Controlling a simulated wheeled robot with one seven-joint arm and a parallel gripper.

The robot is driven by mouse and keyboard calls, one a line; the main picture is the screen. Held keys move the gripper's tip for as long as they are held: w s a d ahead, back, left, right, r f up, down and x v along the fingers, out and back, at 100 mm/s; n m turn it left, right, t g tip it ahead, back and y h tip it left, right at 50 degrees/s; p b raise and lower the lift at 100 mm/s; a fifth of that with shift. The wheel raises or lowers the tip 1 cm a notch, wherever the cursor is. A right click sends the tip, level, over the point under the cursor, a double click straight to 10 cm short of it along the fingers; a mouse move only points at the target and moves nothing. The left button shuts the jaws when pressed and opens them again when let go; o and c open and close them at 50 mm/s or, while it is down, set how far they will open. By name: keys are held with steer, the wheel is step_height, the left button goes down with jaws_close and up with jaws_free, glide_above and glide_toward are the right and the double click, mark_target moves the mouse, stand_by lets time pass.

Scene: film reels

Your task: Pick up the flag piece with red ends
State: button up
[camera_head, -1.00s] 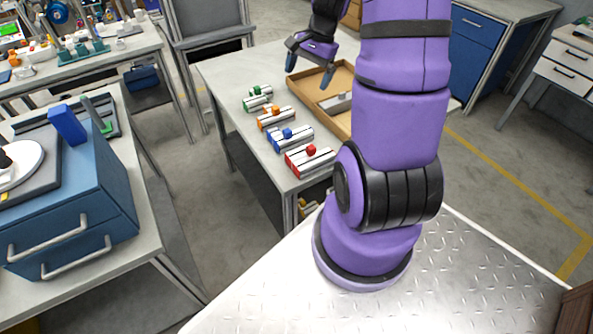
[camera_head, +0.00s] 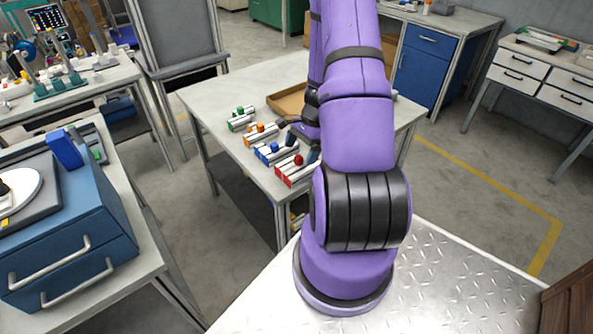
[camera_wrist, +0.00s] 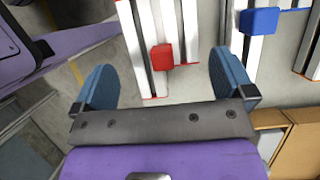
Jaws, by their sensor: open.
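The flag piece with red ends (camera_head: 292,172) lies on the table at the near end of a row of similar pieces. It has pale bars with red ends and a red knob on top. In the wrist view its red knob (camera_wrist: 162,56) and pale bars show ahead of my gripper (camera_wrist: 163,85), between the two spread blue fingers. My gripper is open and empty, and the fingers do not touch the piece in this view. In the head view my arm hides most of the gripper; one fingertip shows beside the red and blue pieces.
The blue-ended piece (camera_head: 272,152) lies just beyond the red one, with its blue knob close to the right finger in the wrist view (camera_wrist: 259,21). Orange (camera_head: 262,132) and green (camera_head: 241,119) pieces follow. A cardboard tray (camera_head: 287,104) stands behind them.

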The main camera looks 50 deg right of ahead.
mark_target(296, 158)
steer(key=shift+x, duration=2.85)
steer(key=shift+w+a+r, duration=0.1)
steer(key=shift+w+a, duration=0.05)
steer(key=c, duration=0.8)
